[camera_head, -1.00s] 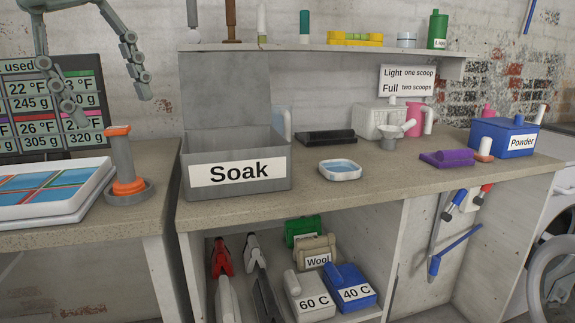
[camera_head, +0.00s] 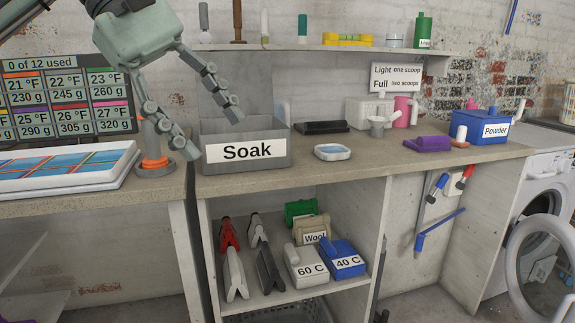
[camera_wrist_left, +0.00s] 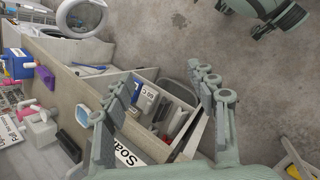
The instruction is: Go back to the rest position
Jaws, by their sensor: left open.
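My left gripper (camera_head: 214,137) comes in from the upper left in the head view, pointing down with its grey-green fingers spread. It is open and holds nothing. In the left wrist view the open fingers (camera_wrist_left: 155,95) show with the bench and floor beyond.
A blue and white tray (camera_head: 62,167) lies on the left bench before a display board (camera_head: 66,98). A shallow dish (camera_head: 333,152), purple block (camera_head: 427,143) and blue Powder box (camera_head: 480,127) stand on the right bench. The washer door (camera_head: 541,248) is open.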

